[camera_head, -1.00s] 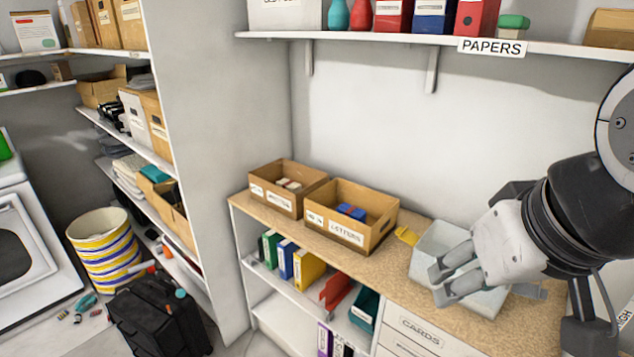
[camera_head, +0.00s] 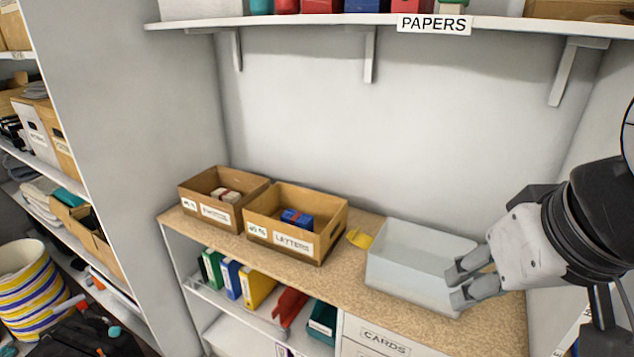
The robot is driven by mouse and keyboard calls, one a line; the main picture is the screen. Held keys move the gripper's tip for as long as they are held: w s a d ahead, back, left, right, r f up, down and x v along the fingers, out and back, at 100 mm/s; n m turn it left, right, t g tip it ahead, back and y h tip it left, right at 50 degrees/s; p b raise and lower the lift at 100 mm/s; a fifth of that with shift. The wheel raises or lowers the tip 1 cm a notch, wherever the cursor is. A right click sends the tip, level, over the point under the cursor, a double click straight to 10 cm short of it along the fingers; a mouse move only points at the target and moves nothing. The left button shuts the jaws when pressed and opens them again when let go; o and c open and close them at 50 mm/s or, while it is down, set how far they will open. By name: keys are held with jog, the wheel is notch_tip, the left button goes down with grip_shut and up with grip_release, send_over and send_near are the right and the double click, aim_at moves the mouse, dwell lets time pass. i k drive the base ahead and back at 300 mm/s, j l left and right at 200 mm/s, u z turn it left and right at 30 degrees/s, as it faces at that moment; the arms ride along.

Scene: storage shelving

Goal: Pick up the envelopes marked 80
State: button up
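A cardboard box (camera_head: 325,243) labelled LETTERS stands on the counter and holds a blue bundle (camera_head: 297,218) with a red band. A second cardboard box (camera_head: 187,191) to its left holds pale items with a red band (camera_head: 225,195). Both boxes have small number tags that I cannot read surely. I cannot make out a marking of 80 on any envelope. My gripper (camera_head: 457,285) is at the right, in front of a pale plastic bin (camera_head: 405,272). Its two fingers are apart with nothing visible between them. It hides the bin's right end.
The PAPERS shelf (camera_head: 330,20) hangs above. Binders (camera_head: 232,278) stand on the lower shelf, beside the CARDS drawer (camera_head: 385,341). A striped basket (camera_head: 30,280) and black bag are at lower left.

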aim_at(304, 221)
jog(key=i+j+z, duration=0.25)
jog(key=j+z, duration=0.55)
jog(key=j, duration=0.15)
jog(key=i+j+z, duration=0.1)
jog(key=j, duration=1.1)
jog(key=i+j+z, duration=0.15)
jog(key=j, duration=1)
jog(key=k, duration=0.05)
